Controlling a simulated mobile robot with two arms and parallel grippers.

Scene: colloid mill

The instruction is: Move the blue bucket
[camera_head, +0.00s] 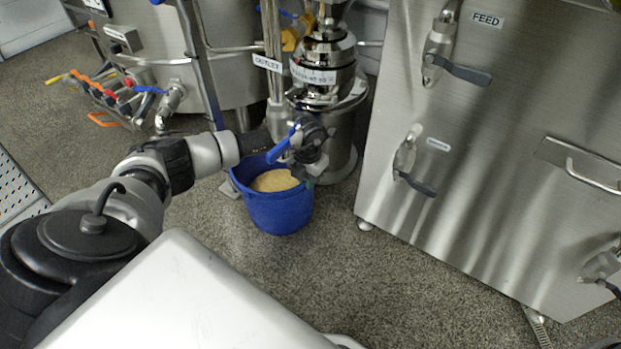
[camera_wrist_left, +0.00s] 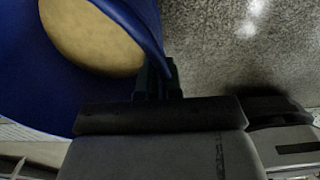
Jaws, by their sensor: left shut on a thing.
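The blue bucket (camera_head: 279,211) stands upright on the speckled floor below the mill's outlet, with tan material (camera_head: 275,181) inside. My left arm comes in from the left, and my left gripper (camera_head: 303,178) is at the bucket's right back rim. In the left wrist view the fingers (camera_wrist_left: 158,78) are shut on the rim of the blue bucket (camera_wrist_left: 150,22), with the tan material (camera_wrist_left: 92,35) beside them. The arm hides part of the bucket's back rim. My right gripper is not in view.
The colloid mill (camera_head: 325,62) with its outlet pipe stands just behind the bucket. A large steel tank labelled FEED (camera_head: 480,150) stands to the right. A steel vessel (camera_head: 235,70) with valves is at the back left. The floor (camera_head: 330,270) in front of the bucket is clear.

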